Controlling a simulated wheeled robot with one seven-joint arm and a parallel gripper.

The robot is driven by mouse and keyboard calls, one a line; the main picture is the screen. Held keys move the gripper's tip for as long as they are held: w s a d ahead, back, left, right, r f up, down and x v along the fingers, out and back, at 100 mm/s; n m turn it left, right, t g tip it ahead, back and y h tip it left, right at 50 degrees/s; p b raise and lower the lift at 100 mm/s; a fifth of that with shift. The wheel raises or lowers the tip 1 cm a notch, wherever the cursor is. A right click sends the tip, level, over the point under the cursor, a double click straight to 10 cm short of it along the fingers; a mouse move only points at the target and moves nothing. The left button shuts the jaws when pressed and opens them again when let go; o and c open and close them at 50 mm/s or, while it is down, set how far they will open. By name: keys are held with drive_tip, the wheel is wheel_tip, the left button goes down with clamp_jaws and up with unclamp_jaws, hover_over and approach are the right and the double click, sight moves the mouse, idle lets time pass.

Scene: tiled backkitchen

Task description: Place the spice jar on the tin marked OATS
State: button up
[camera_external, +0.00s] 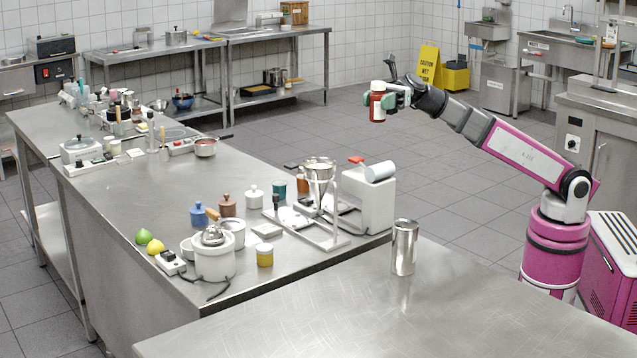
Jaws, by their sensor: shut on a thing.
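The spice jar, a small red jar with a white label and pale cap (377,106), is held upright in the air at the upper right. My gripper (385,99) is shut on the jar at its side, with the arm reaching in from the right. A tall silver cylindrical tin (404,249) stands upright at the back left edge of the near steel table. No OATS marking can be read on it from here. The jar is well above the tin and slightly to its left in the picture, not touching it. The tin's top looks clear.
The near steel table (400,320) is otherwise bare. The long counter beside it carries a white machine (368,200), a metal stand (318,205), a white juicer (214,255), a yellow jar (264,256) and small pots. A yellow floor sign (428,64) stands behind.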

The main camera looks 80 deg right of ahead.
drive_tip(key=s+a+n+g, duration=0.1)
drive_tip(key=s+a, duration=0.5)
drive_tip(key=a, duration=0.5)
drive_tip(key=s+a+r+g+y, duration=0.1)
drive_tip(key=s+a, duration=0.6)
drive_tip(key=a, duration=0.3)
drive_tip(key=s+a+n, duration=0.1)
drive_tip(key=s+a, duration=0.5)
drive_tip(key=a, duration=0.5)
hover_over(406, 224)
wheel_tip(406, 224, down, 12)
drive_tip(key=shift+r, duration=0.15)
drive_tip(key=shift+f, duration=2)
drive_tip(key=shift+f, duration=0.15)
drive_tip(key=o, duration=1)
